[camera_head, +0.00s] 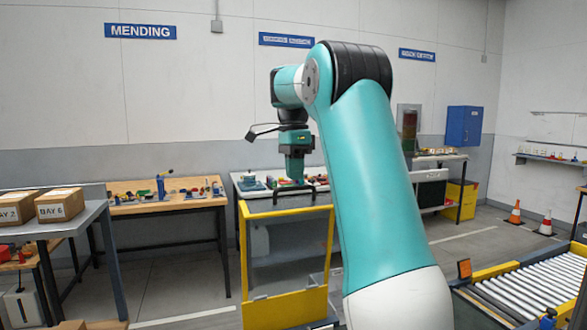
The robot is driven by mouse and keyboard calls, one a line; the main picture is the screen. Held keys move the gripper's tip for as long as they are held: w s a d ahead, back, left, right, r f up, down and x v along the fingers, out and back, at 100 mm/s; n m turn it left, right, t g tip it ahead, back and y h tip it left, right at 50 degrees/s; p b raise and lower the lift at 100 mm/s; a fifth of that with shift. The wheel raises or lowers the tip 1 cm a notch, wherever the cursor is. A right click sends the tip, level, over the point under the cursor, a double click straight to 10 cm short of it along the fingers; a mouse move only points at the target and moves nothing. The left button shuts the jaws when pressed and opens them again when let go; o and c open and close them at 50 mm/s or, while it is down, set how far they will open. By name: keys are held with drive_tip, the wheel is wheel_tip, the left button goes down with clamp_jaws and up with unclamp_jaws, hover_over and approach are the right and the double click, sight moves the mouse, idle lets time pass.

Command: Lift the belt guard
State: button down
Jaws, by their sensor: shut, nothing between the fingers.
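The belt guard (287,310) is a yellow frame around a see-through panel, standing upright in the middle of the camera_head view. A dark, arched handle (252,197) rises from its top bar. My gripper (295,179) points down at the top of the guard, in line with the middle of the handle. Its jaws are shut with nothing held. I cannot tell whether the fingertips touch the handle. My arm hides what lies just right of the guard.
A roller conveyor (525,292) with yellow rails is at the lower right. Workbenches (165,204) with small parts stand behind. A grey table (62,221) with cartons (60,205) is at the left. Traffic cones (546,224) stand at the far right. Floor left of the guard is clear.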

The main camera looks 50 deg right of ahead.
wheel_tip(320, 180, up, 8)
drive_tip(key=w+p, duration=0.1)
drive_tip(key=p, duration=0.6)
drive_tip(key=shift+r, duration=0.2)
drive_tip(key=shift+a, duration=0.15)
